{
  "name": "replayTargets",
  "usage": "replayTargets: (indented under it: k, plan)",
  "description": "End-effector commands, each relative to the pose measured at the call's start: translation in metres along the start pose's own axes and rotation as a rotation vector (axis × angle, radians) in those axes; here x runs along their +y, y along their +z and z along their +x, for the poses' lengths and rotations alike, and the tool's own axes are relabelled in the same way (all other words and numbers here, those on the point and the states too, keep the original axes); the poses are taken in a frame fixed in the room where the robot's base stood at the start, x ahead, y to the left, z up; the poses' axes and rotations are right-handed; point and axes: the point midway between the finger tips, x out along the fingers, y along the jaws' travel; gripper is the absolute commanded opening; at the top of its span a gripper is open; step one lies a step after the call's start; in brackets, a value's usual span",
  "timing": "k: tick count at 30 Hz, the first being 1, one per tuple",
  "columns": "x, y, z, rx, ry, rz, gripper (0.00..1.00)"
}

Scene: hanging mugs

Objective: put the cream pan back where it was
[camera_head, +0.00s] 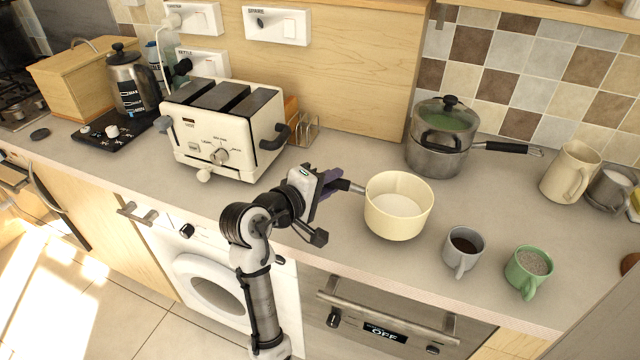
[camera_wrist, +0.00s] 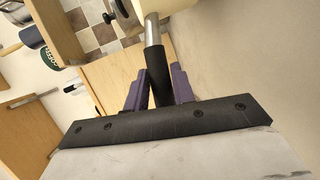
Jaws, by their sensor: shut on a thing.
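The cream pan (camera_head: 398,218) is at the middle right of the head view, over the front part of the counter. Its handle points left toward my gripper (camera_head: 335,183). My gripper is shut on the pan's dark handle (camera_wrist: 157,72), which runs between the two purple fingers in the wrist view. Part of the cream pan (camera_wrist: 170,5) shows at the top edge of the wrist view. The pan looks level. I cannot tell whether its base touches the counter (camera_head: 345,262).
A steel pot with a glass lid (camera_head: 440,140) stands behind the pan. A grey mug (camera_head: 463,250) and a green mug (camera_head: 528,270) stand to its right near the front edge. A cream toaster (camera_head: 222,130) stands to the left. A cream jug (camera_head: 570,172) is at the far right.

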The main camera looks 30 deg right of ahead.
Motion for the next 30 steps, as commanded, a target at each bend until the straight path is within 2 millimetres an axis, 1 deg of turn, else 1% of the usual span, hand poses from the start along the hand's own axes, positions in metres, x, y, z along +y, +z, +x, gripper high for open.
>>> replayTargets:
  k: [3, 30]
  plan:
    - [0.002, 0.002, 0.011, -0.002, 0.001, 0.000, 0.00]
    - [0.008, 0.012, 0.086, -0.001, 0.003, 0.000, 0.00]
